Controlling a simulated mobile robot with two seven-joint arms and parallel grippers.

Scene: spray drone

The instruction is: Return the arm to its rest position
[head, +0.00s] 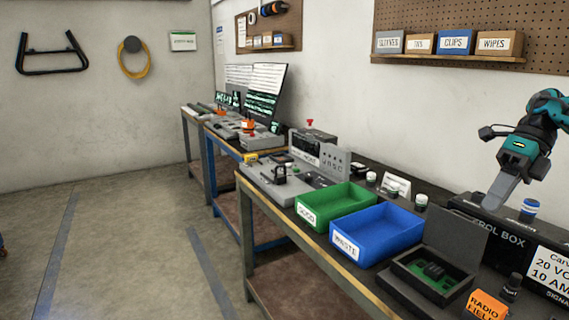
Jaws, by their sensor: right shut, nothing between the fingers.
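My right gripper (504,190) shows at the right of the head view, at the end of a teal and black arm that comes in from the right edge. It points down above the back part of the workbench, over the left end of the black control box (497,221). Its grey fingers are together and hold nothing. Whether the tips touch the box is hard to tell. My left gripper is not in this view.
A green bin (303,227) and a blue bin (333,257) stand on the near bench. An open dark case (385,271) and an orange block (486,305) lie in front of the control box. Small bottles stand along the back.

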